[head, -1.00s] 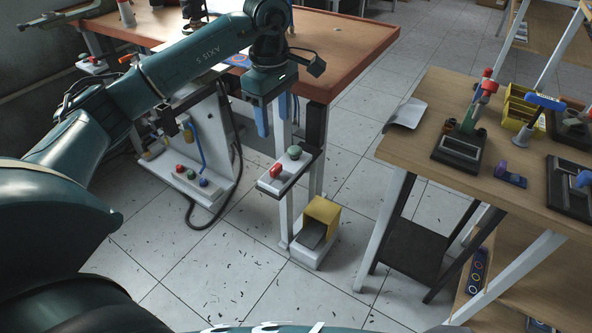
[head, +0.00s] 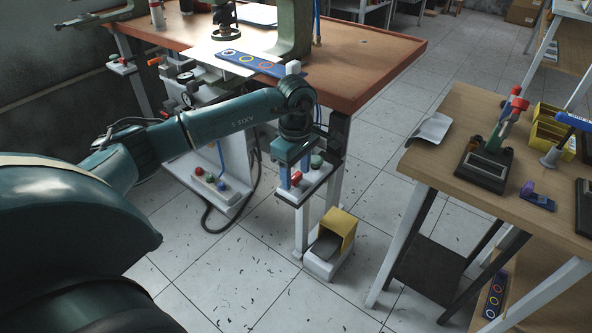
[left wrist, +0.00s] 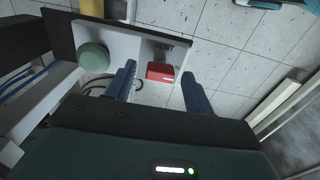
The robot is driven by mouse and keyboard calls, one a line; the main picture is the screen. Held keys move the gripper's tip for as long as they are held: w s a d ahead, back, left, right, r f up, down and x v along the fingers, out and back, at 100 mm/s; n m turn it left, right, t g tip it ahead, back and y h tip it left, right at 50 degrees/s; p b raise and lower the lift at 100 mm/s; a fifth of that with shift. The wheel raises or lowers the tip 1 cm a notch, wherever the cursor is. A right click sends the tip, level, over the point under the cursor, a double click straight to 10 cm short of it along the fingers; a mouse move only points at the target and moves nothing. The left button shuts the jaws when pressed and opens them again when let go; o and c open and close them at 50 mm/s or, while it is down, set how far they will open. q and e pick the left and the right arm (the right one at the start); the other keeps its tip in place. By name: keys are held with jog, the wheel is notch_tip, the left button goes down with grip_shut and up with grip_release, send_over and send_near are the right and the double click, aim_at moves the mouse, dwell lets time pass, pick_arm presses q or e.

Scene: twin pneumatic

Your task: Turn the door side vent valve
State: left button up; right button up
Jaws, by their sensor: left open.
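A red valve knob (left wrist: 160,72) sits on a small white panel (left wrist: 140,42) beside the word VENT in the left wrist view. It also shows in the head view (head: 296,177), on the panel mounted on a post at the bench corner. A round green knob (left wrist: 93,57) is on the same panel, to the left of the red one. My left gripper (head: 294,172) points down over this panel. Its blue fingers (left wrist: 159,76) are open, one on each side of the red knob, with visible gaps; I cannot tell their exact depth. My right gripper is not in view.
A yellow-hooded foot pedal (head: 338,232) stands on the floor below the panel. A white cabinet (head: 222,165) with several coloured knobs (head: 210,179) is to the left. The orange-brown bench (head: 370,62) is behind, and a wooden table (head: 440,150) is at right.

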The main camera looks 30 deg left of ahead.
pick_arm(q)
jog(key=c, duration=1)
